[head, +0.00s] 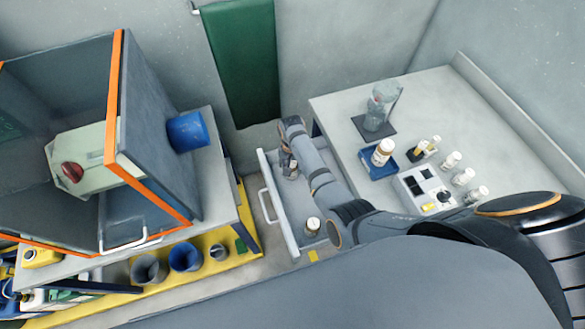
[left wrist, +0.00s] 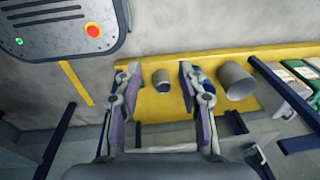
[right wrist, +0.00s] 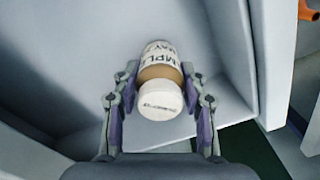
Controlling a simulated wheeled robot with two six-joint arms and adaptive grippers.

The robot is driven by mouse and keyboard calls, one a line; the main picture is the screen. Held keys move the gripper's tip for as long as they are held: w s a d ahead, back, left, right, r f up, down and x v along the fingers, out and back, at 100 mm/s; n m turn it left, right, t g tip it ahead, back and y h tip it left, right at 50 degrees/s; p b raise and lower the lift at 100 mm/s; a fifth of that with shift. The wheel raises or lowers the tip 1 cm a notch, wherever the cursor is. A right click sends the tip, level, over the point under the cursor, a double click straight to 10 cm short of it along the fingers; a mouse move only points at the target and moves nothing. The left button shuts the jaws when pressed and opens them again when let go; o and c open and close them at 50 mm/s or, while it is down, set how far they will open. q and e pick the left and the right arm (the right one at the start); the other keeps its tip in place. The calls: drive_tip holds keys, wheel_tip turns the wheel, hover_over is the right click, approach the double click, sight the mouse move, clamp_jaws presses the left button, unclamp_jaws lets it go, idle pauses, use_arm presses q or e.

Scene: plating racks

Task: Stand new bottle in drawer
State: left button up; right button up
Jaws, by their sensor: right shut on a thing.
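My right gripper (head: 288,166) reaches down into the open grey drawer (head: 268,187), near its far end. In the right wrist view the gripper (right wrist: 160,88) is shut on a brown bottle (right wrist: 158,62) with a white cap and a printed white label. The cap faces the camera. I cannot tell whether the bottle's base touches the drawer floor. Another bottle (head: 312,226) stands in the near end of the drawer. A third, white-capped bottle (head: 383,151) stands on a blue tray (head: 378,171) on the bench. My left gripper (left wrist: 158,90) is open and empty in the left wrist view.
The bench (head: 345,108) also holds a glass vessel (head: 378,108) on a dark mat, a grey device (head: 415,187) and several small white-capped bottles. On the left, a blue cup (head: 187,131) lies beside an orange-edged cabinet (head: 117,90). Cups stand on a yellow surface (head: 125,305).

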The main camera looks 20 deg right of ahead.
drive_tip(key=shift+s+r, duration=0.1)
drive_tip(key=shift+s, duration=0.15)
drive_tip(key=o, duration=0.9)
drive_tip(key=shift+a, duration=0.15)
drive_tip(key=o, duration=0.4)
drive_tip(key=shift+c, duration=0.2)
drive_tip(key=shift+r, duration=0.3)
wheel_tip(320, 180, up, 9)
drive_tip(key=p, duration=1)
drive_tip(key=shift+r, duration=0.2)
wheel_tip(320, 180, up, 2)
drive_tip(key=shift+r+p, duration=0.1)
drive_tip(key=shift+p, duration=0.3)
use_arm(q)
wheel_tip(320, 180, up, 11)
drive_tip(key=shift+s, duration=0.3)
